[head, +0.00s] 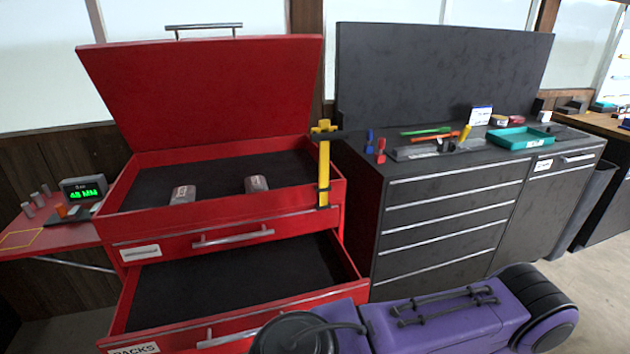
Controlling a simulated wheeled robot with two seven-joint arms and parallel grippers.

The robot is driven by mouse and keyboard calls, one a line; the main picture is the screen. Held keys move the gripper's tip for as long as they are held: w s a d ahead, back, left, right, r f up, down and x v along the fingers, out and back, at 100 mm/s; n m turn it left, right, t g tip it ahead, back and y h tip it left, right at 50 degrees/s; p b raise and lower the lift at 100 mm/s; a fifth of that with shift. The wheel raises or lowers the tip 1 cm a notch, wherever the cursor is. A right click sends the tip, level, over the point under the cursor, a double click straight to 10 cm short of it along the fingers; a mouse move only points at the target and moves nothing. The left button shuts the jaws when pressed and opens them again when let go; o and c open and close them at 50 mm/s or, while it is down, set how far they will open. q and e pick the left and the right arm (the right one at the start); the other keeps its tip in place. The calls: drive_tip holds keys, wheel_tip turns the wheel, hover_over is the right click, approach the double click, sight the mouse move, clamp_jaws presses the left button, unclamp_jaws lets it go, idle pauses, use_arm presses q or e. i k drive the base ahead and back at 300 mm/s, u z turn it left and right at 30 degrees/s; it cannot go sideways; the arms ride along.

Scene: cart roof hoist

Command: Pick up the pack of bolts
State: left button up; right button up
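A red tool cart (226,227) stands at the left with its lid raised. Two small grey packs with labels lie in its dark-lined top compartment, the left pack (182,195) and the right pack (257,184). Their labels are too small to read, so I cannot tell which holds bolts. An open lower drawer (140,347) of the cart has a label reading "PACKS", and the visible part of its dark lining is bare. A purple and black part of my own body crosses the bottom right. Neither of my grippers is in view.
A red side shelf (50,225) holds a display (84,190) reading "48 MM" and small cylinders. A dark cabinet (450,215) at the right carries tools and a teal tray (518,138).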

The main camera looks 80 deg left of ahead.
sight(258, 183)
drive_tip(key=k, duration=1.55)
drive_tip(key=u, duration=1.1)
